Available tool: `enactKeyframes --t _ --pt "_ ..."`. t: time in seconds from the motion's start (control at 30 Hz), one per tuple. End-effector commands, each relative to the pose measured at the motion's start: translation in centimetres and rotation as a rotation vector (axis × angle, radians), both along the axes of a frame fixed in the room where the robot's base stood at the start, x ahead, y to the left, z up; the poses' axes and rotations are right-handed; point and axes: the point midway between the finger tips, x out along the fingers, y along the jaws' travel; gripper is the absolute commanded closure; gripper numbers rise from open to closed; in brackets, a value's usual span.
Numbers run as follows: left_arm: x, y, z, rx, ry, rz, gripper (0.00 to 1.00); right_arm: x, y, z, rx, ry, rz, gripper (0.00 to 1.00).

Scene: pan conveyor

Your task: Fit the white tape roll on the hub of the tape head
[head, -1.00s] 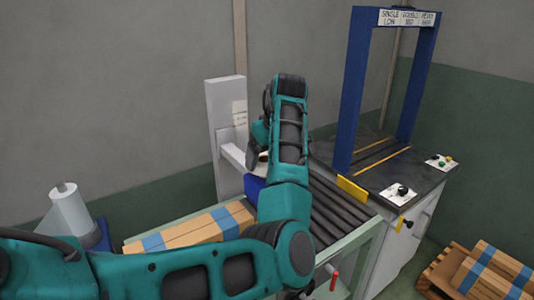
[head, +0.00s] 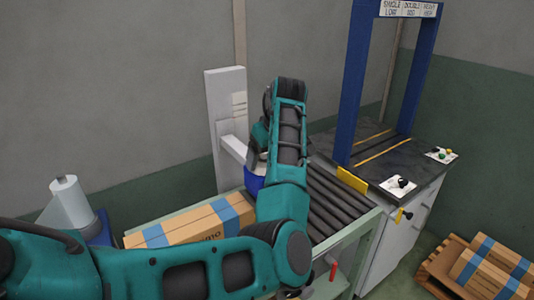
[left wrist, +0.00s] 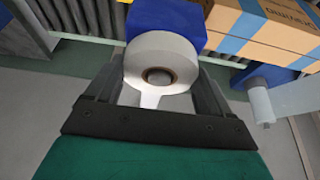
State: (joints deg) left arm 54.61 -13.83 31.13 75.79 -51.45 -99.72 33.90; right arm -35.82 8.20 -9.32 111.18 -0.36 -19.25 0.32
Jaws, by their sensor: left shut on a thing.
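The white tape roll (left wrist: 158,62) is held between the two fingers of my left gripper (left wrist: 160,80), its round face and brown core toward the left wrist camera. The blue tape head (left wrist: 165,18) is right behind the roll in that view. In the head view the tape head (head: 254,182) shows beside my left gripper (head: 256,155), which my forearm partly covers. The roll overlaps the tape head in the picture. The hub is hidden or not distinguishable, so I cannot tell whether the roll is around it. My right gripper is not in view.
A white post (head: 226,110) with a side arm stands behind the gripper. Taped cartons (head: 190,222) lie on the conveyor at left, and bare rollers (head: 335,205) run right toward a blue frame (head: 362,85). A white film roll (head: 70,205) stands far left.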

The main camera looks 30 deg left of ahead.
Motion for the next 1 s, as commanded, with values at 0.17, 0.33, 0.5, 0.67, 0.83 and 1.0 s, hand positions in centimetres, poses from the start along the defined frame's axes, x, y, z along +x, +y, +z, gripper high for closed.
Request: enactKeyframes --t 0.17,0.33,0.5,0.67,0.83,1.0 --pt "0.0 0.0 -0.2 0.0 0.0 0.0 0.09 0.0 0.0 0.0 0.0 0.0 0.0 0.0" --pt "0.0 0.0 -0.2 0.0 0.0 0.0 0.0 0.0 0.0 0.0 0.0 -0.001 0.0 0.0" --pt "0.0 0.0 -0.1 0.0 0.0 0.0 0.0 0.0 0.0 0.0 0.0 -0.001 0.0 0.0" --pt "-0.2 -0.6 1.3 0.0 -0.002 0.001 0.0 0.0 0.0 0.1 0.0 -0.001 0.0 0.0" --pt "-0.7 -1.8 4.7 0.0 -0.005 0.0 0.0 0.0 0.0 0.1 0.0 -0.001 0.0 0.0" --pt "-1.3 -3.1 8.2 0.0 -0.004 0.001 0.0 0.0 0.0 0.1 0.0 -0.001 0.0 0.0"
